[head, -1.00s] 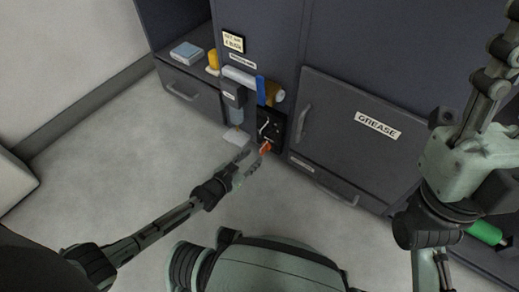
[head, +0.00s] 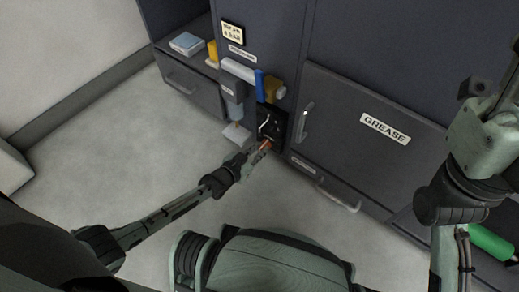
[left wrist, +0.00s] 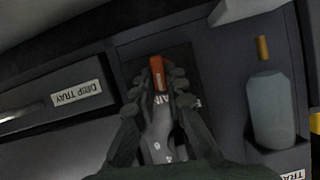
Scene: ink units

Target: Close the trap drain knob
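The trap drain knob is a small orange-red lever (head: 266,145) on a dark plate (head: 270,124) low on the cabinet front. It also shows in the left wrist view (left wrist: 158,72), in front of the dark plate with white lettering. My left gripper (head: 257,151) is at the knob. In the left wrist view its two fingers (left wrist: 160,78) bend inward and close on both sides of the knob, seemingly touching it. Part of the lettering is hidden behind the fingers. My right gripper (head: 508,75) is at the right edge, partly cut off, away from the knob.
A grey trap bowl (head: 235,105) hangs left of the plate; a blue part (head: 260,86) and a brass fitting (head: 275,90) are above. A GREASE door (head: 350,140) with a handle is on the right. A green cylinder (head: 490,241) lies lower right. The floor is clear.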

